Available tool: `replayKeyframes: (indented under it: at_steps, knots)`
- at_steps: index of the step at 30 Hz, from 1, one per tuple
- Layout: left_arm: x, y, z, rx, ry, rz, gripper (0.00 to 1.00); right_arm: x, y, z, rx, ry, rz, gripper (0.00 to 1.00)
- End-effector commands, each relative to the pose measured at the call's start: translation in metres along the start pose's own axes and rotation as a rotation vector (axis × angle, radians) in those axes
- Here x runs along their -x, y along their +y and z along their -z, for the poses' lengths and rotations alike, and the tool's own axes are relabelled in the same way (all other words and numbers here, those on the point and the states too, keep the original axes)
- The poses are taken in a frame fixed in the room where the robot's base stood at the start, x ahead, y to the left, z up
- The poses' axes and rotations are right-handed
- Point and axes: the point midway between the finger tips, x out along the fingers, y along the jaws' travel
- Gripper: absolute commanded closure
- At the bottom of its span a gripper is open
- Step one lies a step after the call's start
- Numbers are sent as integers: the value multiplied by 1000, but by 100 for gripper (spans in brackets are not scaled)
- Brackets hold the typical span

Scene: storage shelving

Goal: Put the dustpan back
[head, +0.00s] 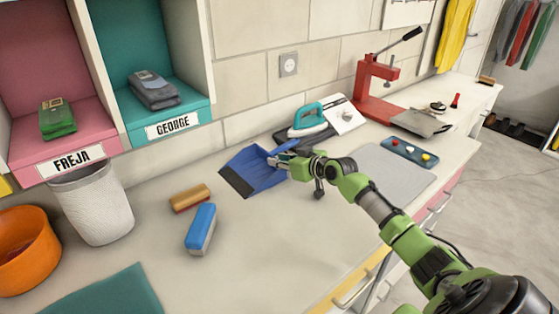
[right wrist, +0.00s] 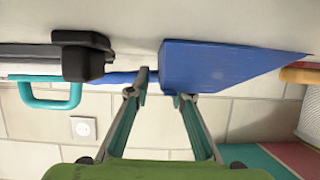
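The blue dustpan (head: 252,172) lies on the grey worktop, its dark front lip toward the lower left and its handle toward the iron. It also shows in the right wrist view (right wrist: 225,66), with its blue handle (right wrist: 118,77) at left. My right gripper (head: 283,158) is at the handle end of the dustpan. In the right wrist view its two fingertips (right wrist: 160,88) are apart, near where the handle meets the pan. One finger covers part of the handle; I cannot tell whether it touches. My left gripper is not in view.
A teal iron (head: 308,120) stands close behind the gripper. A blue brush (head: 200,229) and a tan brush (head: 190,197) lie left of the dustpan. A white bin (head: 92,205) and orange bowl (head: 25,250) stand at left, below labelled cubbies (head: 170,125). The front middle worktop is clear.

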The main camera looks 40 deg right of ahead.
Motion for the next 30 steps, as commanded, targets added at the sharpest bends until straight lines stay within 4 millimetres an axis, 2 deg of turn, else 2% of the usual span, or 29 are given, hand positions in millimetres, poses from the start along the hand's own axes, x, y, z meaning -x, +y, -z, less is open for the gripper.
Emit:
replayKeyframes:
  at_steps: [8,21,30]
  knots:
    - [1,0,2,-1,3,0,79,8,1,1,1,0,-1,79]
    - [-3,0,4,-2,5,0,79,81,0,-1,3,-3,0,79]
    - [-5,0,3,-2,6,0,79,114,0,0,1,-1,1,79]
